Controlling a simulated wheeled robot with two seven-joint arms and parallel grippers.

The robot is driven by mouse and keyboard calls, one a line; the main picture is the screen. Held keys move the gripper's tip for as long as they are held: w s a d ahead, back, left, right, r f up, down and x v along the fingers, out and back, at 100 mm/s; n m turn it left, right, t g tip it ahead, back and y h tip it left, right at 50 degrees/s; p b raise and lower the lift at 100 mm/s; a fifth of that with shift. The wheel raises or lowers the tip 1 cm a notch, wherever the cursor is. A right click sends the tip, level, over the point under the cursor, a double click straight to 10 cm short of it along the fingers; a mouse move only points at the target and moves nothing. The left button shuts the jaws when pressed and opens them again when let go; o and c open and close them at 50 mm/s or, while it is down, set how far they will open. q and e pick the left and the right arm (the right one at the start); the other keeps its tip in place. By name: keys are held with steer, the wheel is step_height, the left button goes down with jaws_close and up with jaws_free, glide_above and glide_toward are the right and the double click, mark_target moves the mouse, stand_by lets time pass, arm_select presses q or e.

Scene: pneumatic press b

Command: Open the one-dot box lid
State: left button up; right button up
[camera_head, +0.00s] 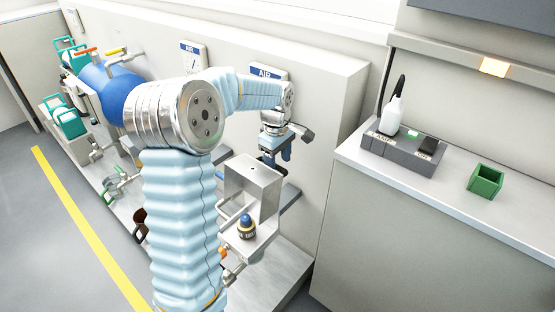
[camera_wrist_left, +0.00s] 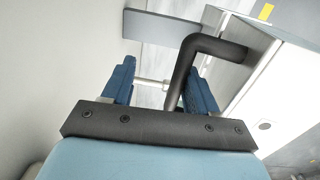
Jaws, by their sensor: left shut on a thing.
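The one-dot box is probably the grey metal box (camera_head: 250,183) on the bench, which shows one dark dot on its top. In the left wrist view a pale box body (camera_wrist_left: 275,85) with one round spot stands at the right. My left gripper (camera_head: 277,157) points down just behind the box. Its blue fingers (camera_wrist_left: 158,92) stand around a dark bent bar (camera_wrist_left: 190,60), which reaches towards the box. A thin pale rod (camera_wrist_left: 152,84) also shows between the fingers. The exact contact is hard to see. My right gripper is not in view.
A small round item with a blue top (camera_head: 246,225) sits in front of the box. A wall with AIR signs (camera_head: 268,73) rises close behind. A counter at right holds a grey holder (camera_head: 402,152) with a white bottle, and a green bin (camera_head: 485,181).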

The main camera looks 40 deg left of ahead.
arm_select(q)
steer(key=shift+w+d, duration=0.1)
steer(key=shift+d, duration=0.1)
step_height(320, 180, up, 14)
steer(key=s+p, duration=0.1)
steer(key=shift+a, duration=0.2)
steer(key=shift+f, duration=0.15)
stand_by(0.4)
